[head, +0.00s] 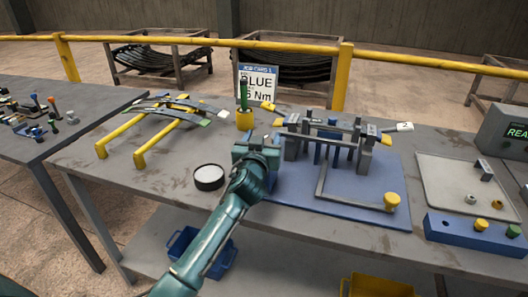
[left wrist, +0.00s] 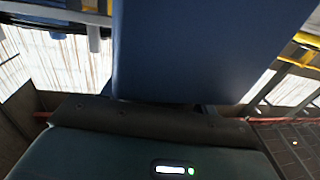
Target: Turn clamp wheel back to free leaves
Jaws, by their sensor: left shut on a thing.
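The clamp fixture (head: 290,147) stands on a blue base plate (head: 300,200), with grey uprights and a blue post in its middle. Long leaves (head: 345,136) lie across it, with a white tag (head: 404,127) at their right end. My left gripper (head: 257,143) is at the fixture's left end, shut on what seems to be the clamp wheel, which the gripper hides. In the left wrist view a large blue surface (left wrist: 205,50) fills the middle; I cannot tell the wheel there. My right gripper is not in view.
A grey bar with a yellow knob (head: 392,200) lies low over the base plate. Curved leaves rest on yellow rails (head: 125,135) at left. A black-rimmed white disc (head: 209,177) lies left of my arm.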

